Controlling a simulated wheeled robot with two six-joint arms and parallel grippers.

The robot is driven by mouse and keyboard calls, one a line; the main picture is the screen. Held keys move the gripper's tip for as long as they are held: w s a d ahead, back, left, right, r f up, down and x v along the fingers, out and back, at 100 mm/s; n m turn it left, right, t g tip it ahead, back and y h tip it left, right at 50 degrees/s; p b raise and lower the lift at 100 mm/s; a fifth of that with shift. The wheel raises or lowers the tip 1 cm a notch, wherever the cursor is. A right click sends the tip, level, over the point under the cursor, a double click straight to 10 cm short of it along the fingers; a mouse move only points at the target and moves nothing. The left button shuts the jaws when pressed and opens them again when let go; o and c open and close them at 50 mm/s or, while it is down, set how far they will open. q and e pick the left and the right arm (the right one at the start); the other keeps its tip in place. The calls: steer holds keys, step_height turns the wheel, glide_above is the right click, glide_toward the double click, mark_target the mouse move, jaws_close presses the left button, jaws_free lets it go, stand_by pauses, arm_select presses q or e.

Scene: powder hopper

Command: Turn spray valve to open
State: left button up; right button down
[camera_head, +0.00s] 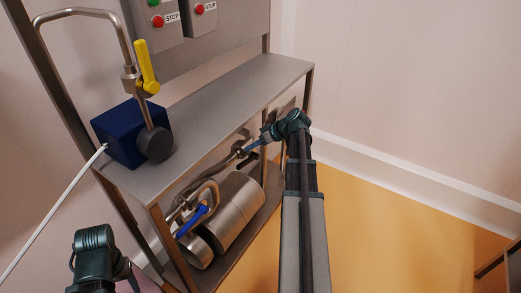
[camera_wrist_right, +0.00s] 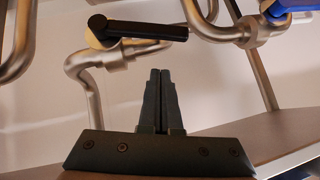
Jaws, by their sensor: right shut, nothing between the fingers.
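My right gripper (camera_wrist_right: 160,76) is shut and empty in the right wrist view. Its fingertips point at a black lever handle (camera_wrist_right: 146,32) on a metal pipe and appear apart from it. A blue valve handle (camera_wrist_right: 290,5) sits farther right, cut by the frame edge. In the head view my right gripper (camera_head: 247,151) reaches in beside the pipework under the shelf. I cannot tell which is the spray valve. My left arm shows, but not its gripper.
A metal shelf (camera_head: 235,88) lies above the pipework and a steel cylinder (camera_head: 237,204). A dark blue box (camera_head: 124,131) stands on the shelf. Control boxes (camera_head: 156,22) hang above. The orange floor to the right is mostly clear.

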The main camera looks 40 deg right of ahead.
mark_target(248, 161)
arm_select(q)
steer(key=shift+f+b, duration=1.7)
steer(key=shift+f, duration=0.55)
arm_select(e)
steer(key=shift+w+a+f, duration=0.1)
steer(key=shift+a+f, duration=0.15)
steer(key=shift+f, duration=0.5)
steer(key=shift+s+a+f, duration=0.1)
steer(key=shift+a+f, duration=0.1)
steer(key=shift+f, duration=0.5)
steer(key=shift+w+a+f, duration=0.1)
steer(key=shift+a+f, duration=0.15)
steer(key=shift+f, duration=0.5)
